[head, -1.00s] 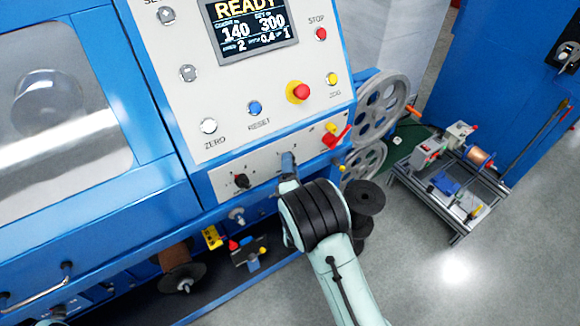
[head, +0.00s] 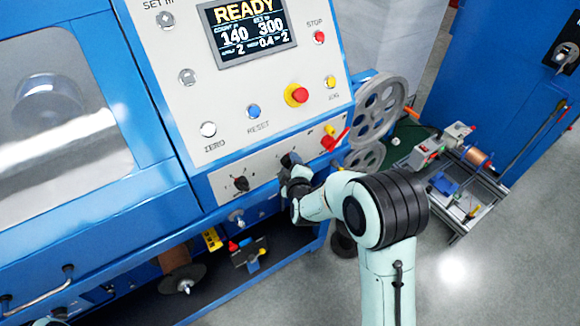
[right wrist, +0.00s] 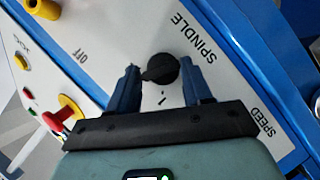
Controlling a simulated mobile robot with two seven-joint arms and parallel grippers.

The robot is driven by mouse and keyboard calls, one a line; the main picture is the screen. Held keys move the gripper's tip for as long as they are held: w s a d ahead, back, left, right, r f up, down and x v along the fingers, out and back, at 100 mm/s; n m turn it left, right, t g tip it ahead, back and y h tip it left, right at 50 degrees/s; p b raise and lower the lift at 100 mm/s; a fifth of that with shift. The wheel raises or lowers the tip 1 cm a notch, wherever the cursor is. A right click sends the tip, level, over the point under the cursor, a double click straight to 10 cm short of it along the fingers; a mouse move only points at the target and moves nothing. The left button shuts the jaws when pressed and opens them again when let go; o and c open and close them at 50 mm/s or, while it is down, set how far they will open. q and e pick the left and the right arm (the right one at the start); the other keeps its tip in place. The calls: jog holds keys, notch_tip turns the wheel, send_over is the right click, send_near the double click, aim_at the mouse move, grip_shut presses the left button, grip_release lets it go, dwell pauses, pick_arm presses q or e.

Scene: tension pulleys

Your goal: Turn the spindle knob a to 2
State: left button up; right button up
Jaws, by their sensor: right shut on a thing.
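The spindle knob (right wrist: 161,69) is a round black knob with a pointer on the white panel, under the word SPINDLE in the right wrist view. The pointer is toward the left finger in that view, and a short dial mark shows just below the knob. In the head view my right gripper (head: 290,162) is at the lower panel and mostly hides the knob. The display (head: 248,30) reads READY, with 140, 300 and a last small figure 2. My left gripper is not in view.
The black speed knob (head: 241,184) sits left of my right gripper. A red lever (head: 334,139) and a red emergency button (head: 296,95) are close by on the panel. Grey wheels (head: 378,108) stand at right. A low cart (head: 455,175) stands on open floor.

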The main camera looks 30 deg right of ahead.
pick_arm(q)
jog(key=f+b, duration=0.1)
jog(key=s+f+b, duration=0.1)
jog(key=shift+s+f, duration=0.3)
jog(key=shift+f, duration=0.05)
pick_arm(e)
jog(key=m+y, duration=0.1)
jog(key=m+g+y, duration=0.1)
jog(key=shift+s+f+m, duration=0.15)
jog(key=shift+f+m, duration=0.15)
jog(key=shift+y, duration=0.3)
jog(key=o, duration=0.9)
jog(key=shift+a, duration=0.1)
jog(key=shift+c, duration=0.2)
jog(key=shift+r, duration=0.15)
jog(key=shift+r, duration=0.1)
jog(key=shift+r, duration=0.1)
